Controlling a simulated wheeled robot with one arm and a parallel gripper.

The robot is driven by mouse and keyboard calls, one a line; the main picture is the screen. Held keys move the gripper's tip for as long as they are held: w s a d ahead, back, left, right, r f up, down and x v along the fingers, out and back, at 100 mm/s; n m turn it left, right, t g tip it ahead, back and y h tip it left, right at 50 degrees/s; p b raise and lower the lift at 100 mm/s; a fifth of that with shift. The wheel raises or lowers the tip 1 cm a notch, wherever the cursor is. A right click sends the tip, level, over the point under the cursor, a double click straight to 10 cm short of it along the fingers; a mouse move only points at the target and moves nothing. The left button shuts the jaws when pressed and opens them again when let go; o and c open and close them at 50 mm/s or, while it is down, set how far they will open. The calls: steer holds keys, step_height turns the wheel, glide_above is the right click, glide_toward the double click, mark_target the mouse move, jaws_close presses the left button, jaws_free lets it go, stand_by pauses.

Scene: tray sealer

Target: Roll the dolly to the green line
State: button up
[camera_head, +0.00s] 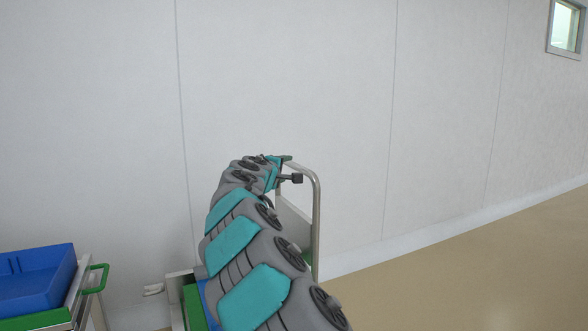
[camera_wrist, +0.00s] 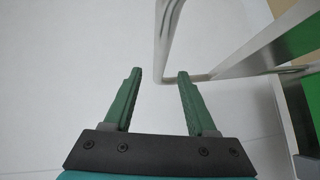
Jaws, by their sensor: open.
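The dolly's bent metal tube handle (camera_head: 318,205) stands up behind my arm in the head view. Its lower body, with a green edge (camera_head: 194,306), is mostly hidden by my arm. My gripper (camera_head: 285,160) is at the top left of the handle. In the wrist view, my gripper (camera_wrist: 160,76) is open, with two dark green fingers apart and nothing held. The tube handle (camera_wrist: 166,35) shows there with its bend near the fingertips; whether it lies between them or beyond them I cannot tell. The green line is not in view.
A blue tray (camera_head: 38,282) sits on a metal cart with a green handle (camera_head: 94,279) at the lower left. A pale panelled wall (camera_head: 290,80) runs behind everything. The tan floor (camera_head: 470,270) at the right is clear. A window (camera_head: 566,28) is at the upper right.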

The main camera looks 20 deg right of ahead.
mark_target(292, 166)
steer(key=x, duration=0.4)
steer(key=shift+w+d+f, duration=0.15)
steer(key=shift+w+d, duration=0.05)
steer(key=shift+d, duration=0.1)
steer(key=shift+x, duration=1.15)
jaws_close()
stand_by(0.6)
